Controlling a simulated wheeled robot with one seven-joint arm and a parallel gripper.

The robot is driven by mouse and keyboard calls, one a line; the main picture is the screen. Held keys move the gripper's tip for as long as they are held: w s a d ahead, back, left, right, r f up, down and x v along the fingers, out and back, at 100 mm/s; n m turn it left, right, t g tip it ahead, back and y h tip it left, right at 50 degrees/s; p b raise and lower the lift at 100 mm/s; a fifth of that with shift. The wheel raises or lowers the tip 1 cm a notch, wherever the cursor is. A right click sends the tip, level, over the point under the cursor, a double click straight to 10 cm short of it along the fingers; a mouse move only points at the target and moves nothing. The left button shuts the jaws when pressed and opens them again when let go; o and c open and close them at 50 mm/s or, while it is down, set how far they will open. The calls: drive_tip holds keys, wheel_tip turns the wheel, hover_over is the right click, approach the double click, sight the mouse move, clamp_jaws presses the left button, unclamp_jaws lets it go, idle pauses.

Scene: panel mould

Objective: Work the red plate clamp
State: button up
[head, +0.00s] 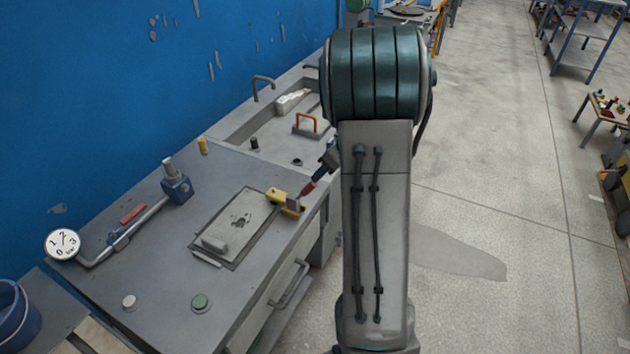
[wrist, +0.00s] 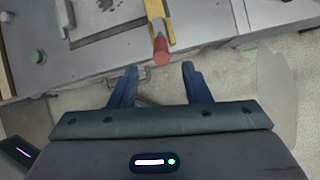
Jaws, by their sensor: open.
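The plate clamp has a yellow body (head: 285,201) at the right edge of the plate (head: 238,222) on the grey bench. Its red handle (head: 314,186) sticks up and right toward my gripper. In the wrist view the clamp's yellow body (wrist: 157,12) is at the top, and the red handle (wrist: 161,52) points down toward the gap between my fingers. My gripper (wrist: 160,68) is open with blue fingers, one on each side of the handle's line. The handle's end is at about fingertip level; I cannot tell its depth. In the head view my arm hides most of the gripper.
A pipe with a gauge (head: 62,244), a red lever (head: 132,213) and a blue valve block (head: 176,187) lies left on the bench. A green button (head: 200,302) and a white button (head: 129,301) sit at the front.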

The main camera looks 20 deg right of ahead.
drive_tip(key=shift+v, duration=1.5)
drive_tip(key=shift+s+d+f, duration=0.1)
drive_tip(key=shift+f, duration=0.1)
drive_tip(key=c, duration=0.7)
drive_tip(key=s+f+b, duration=0.1)
drive_tip(key=s+d+f+t+y+b, duration=0.1)
drive_tip(key=s+f+b, duration=0.1)
drive_tip(key=s+d+f+t+b, duration=0.1)
drive_tip(key=s+b, duration=0.1)
drive_tip(key=shift+s+d+f+y, duration=0.15)
drive_tip(key=shift+d+f+y, duration=0.1)
drive_tip(key=shift+y, duration=0.15)
clamp_jaws()
drive_tip(key=s+d+f+t+y+b, duration=0.1)
drive_tip(key=s+d+f+t+b, duration=0.1)
drive_tip(key=s+t+b, duration=0.25)
approach(306, 192)
wheel_tip(306, 192, down, 2)
drive_tip(key=d, duration=0.1)
drive_tip(key=shift+w+a+r+t+p, duration=0.1)
drive_tip(key=shift+w+a+r+p, duration=0.1)
drive_tip(key=shift+w, duration=0.3)
drive_tip(key=shift+w+a+r+t+p, duration=0.15)
drive_tip(key=shift+w+a, duration=0.1)
drive_tip(key=shift+w, duration=0.25)
drive_tip(key=shift+w+a+r+p, duration=0.1)
drive_tip(key=shift+w+a+r, duration=0.1)
drive_tip(key=shift+w, duration=0.3)
